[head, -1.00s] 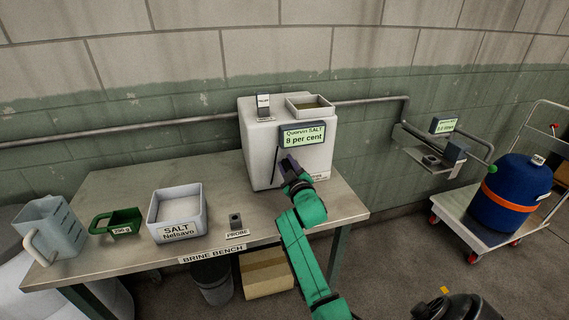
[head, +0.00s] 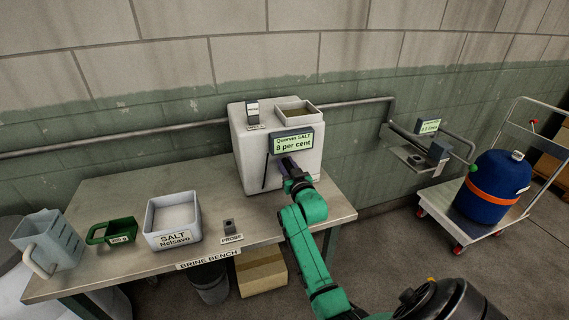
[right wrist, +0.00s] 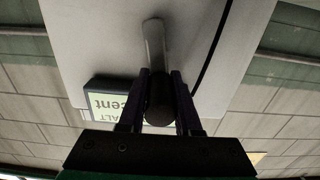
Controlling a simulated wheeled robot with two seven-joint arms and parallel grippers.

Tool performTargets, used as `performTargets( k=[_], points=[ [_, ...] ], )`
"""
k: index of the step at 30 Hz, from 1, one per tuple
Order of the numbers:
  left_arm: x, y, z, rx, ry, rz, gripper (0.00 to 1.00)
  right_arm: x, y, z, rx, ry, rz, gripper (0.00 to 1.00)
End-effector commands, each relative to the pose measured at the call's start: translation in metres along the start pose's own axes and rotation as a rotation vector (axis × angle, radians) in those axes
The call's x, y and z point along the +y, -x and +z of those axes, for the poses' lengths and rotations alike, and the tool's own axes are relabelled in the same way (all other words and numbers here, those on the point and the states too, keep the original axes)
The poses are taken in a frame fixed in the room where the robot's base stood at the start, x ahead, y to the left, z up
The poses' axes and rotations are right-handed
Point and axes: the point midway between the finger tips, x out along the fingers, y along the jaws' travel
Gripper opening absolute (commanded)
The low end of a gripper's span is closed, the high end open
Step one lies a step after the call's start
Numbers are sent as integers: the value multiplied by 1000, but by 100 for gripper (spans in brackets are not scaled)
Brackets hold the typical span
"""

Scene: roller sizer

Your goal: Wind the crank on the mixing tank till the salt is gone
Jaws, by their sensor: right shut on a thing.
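The white mixing tank (head: 252,166) stands at the back right of the brine bench, with an open hopper (head: 296,114) on top. Its display (head: 292,142) reads "Quorvin SALT 8 per cent". My right gripper (head: 287,164) is at the tank's front, just below the display. In the right wrist view its two fingers (right wrist: 160,100) are shut around the dark knob of the crank (right wrist: 155,45), whose pale arm runs along the tank face. In the head view the gripper hides the crank. My left gripper is not in view. The salt inside the tank cannot be seen.
On the bench (head: 120,189) are a grey jug (head: 50,240), a green scoop (head: 112,231), a white salt tray (head: 174,237) and a small probe block (head: 229,226). A trolley (head: 440,206) with a blue drum (head: 490,197) stands right. A pipe runs along the wall.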

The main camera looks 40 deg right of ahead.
Motion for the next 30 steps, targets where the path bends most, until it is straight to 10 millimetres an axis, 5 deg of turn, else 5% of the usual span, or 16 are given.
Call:
performTargets(
  k=[13, 14, 15, 16, 26, 30],
  points=[
    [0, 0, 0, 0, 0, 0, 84, 0, 1, 5, -9, -12, -1, 0],
    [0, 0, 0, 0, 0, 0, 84, 0, 1, 5, -9, -12, -1, 44],
    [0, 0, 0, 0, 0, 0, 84, 0, 1, 5, -9, -12, -1, 59],
    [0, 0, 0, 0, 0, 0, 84, 0, 1, 4, -8, -11, -1, 62],
    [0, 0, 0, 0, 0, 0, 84, 0, 2, 2, -4, -10, 0, 62],
    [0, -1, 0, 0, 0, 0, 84, 0, 17, 3, -4, -9, -1, 62]
  ],
)
